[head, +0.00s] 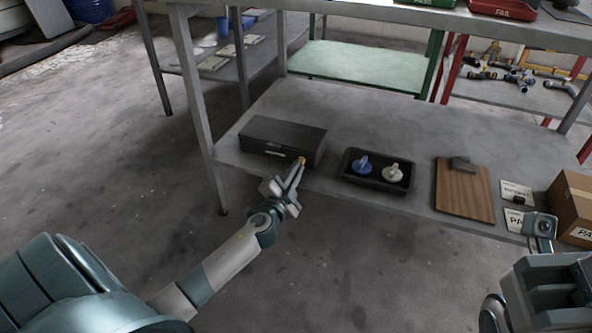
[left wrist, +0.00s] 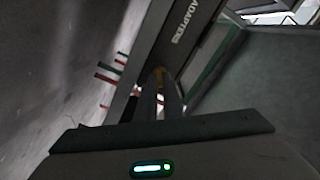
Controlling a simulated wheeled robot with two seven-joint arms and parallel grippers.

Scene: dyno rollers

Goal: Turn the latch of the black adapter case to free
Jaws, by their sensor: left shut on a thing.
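The black adapter case (head: 283,138) is a long dark box, lid down, on the left of the lower shelf. In the left wrist view its front (left wrist: 181,40) shows tilted, with white "ADAPTERS" lettering. The small yellow latch (head: 301,160) is at the right end of the case front; it also shows, dim and partly hidden, in the left wrist view (left wrist: 158,74). My left gripper (head: 298,167) reaches the case from the front, its fingers shut on the latch.
A black tray (head: 347,168) with a blue and a white piece stands right of the case. Further right are a wooden clipboard (head: 463,190), white cards (head: 516,191) and a cardboard box (head: 573,200). The upper tabletop (head: 400,14) overhangs the shelf; a grey leg (head: 200,100) stands left.

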